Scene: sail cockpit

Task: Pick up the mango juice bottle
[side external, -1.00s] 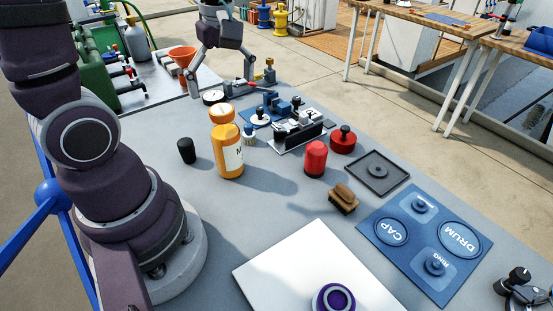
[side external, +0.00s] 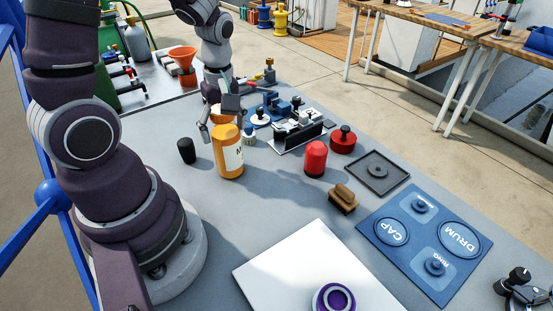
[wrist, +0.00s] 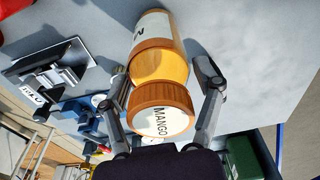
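The mango juice bottle (side external: 228,158) stands upright on the grey table, with an orange body, a white label and an orange cap. In the wrist view its cap (wrist: 162,112) reads MANGO and faces the camera. My gripper (side external: 224,120) is at the bottle's top in the side external view, partly hiding the cap. In the wrist view my gripper (wrist: 157,88) is open, with one finger on each side of the bottle. Gaps show beside the bottle, and I see no grip on it.
A black cup-like piece (side external: 186,150) stands left of the bottle. A small white-and-blue piece (side external: 249,136) is close on its right. A red cylinder (side external: 316,158), a brown brush (side external: 343,198) and a black-and-white block assembly (side external: 298,132) are further right.

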